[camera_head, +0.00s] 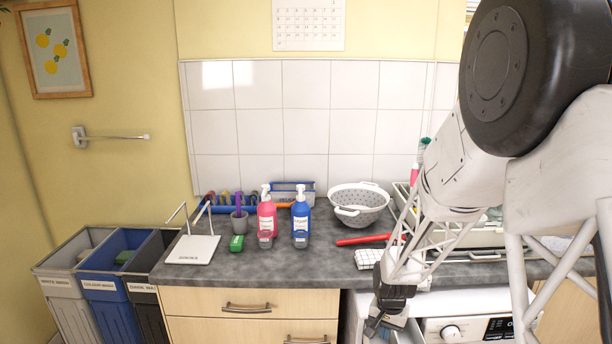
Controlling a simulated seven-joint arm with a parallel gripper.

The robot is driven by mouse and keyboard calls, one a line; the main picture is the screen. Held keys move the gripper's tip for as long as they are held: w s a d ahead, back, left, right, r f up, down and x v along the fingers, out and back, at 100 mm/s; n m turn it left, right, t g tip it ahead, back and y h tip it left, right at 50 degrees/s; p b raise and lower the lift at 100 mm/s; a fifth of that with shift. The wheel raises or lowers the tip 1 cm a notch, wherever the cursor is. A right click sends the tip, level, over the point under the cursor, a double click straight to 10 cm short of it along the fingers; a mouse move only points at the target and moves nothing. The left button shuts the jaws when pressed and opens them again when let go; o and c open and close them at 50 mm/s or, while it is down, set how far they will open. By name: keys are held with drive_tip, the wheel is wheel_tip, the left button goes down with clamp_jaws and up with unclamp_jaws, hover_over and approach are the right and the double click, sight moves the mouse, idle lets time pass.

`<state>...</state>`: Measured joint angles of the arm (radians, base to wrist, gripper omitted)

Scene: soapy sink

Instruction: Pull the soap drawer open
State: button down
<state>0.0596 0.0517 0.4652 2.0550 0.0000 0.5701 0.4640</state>
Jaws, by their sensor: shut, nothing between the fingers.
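My gripper (376,326) is low at the right of centre, pointing down in front of the washing machine (471,330) under the counter. It is shut and looks empty. The washing machine's white front panel has a round knob (451,333) and a dark display (498,328). I cannot tell whether my gripper touches the panel.
The grey counter (262,263) overhangs the machine, its front edge close to my arm. A wooden drawer (200,299) with metal handles is to the left. Bottles (266,218), a white colander (359,204) and a checked cloth (368,259) stand or lie on the counter. Laundry bins (104,290) stand far left.

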drive_tip(key=shift+f, duration=1.9)
drive_tip(key=shift+s, duration=0.15)
drive_tip(key=shift+s, duration=4.75)
drive_tip(key=shift+w, duration=0.45)
wheel_tip(320, 180, up, 10)
